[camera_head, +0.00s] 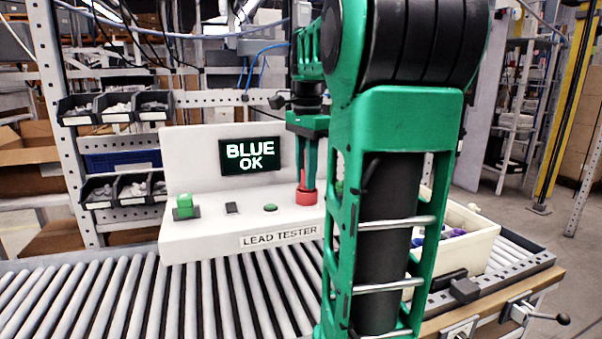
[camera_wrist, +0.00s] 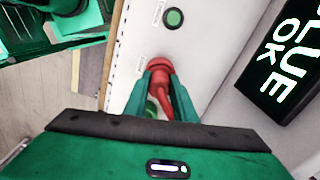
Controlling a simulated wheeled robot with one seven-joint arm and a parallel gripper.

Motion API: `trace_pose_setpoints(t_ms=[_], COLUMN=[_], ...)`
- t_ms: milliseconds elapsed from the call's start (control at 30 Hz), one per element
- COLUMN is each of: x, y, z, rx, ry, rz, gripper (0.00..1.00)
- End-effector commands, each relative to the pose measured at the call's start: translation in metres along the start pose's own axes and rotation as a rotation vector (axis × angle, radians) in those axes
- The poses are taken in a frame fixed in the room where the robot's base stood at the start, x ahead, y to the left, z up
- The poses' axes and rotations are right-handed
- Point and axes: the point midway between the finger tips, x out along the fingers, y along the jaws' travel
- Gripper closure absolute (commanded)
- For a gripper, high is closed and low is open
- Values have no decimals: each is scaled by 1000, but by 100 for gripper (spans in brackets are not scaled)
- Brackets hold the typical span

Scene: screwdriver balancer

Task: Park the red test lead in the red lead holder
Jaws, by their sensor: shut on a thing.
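The red test lead (camera_wrist: 168,100) is between the two green fingers of my gripper (camera_wrist: 160,86), which is shut on it. In the head view my gripper (camera_head: 305,180) points down, and a thin strip of red shows between its fingers. The lead's lower end meets the round red holder (camera_head: 306,197) on the tester's ledge, which also shows in the wrist view (camera_wrist: 158,64). The lead looks upright in the head view. The fingers partly hide the join, so I cannot tell how deep the lead sits.
The white lead tester (camera_head: 205,239) has a screen (camera_head: 250,155) reading "BLUE OK". A green block (camera_head: 184,208), a dark switch (camera_head: 232,208) and a green button (camera_head: 270,208) are on its ledge. A cream bin (camera_head: 478,243) stands at right on the roller conveyor (camera_head: 110,300).

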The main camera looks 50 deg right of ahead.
Motion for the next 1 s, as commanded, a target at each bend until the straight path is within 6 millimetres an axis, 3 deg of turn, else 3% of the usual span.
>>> trace_pose_setpoints(t_ms=[367,400,500,833,1000], x=[2,2,2,0,-18], y=[0,0,0,0,-1], z=[0,0,0,0,0], rx=[0,0,0,0,0], ry=[0,0,0,1,2], rz=[-1,-1,-1,-1,-3], gripper=[100,74,54,54,54])
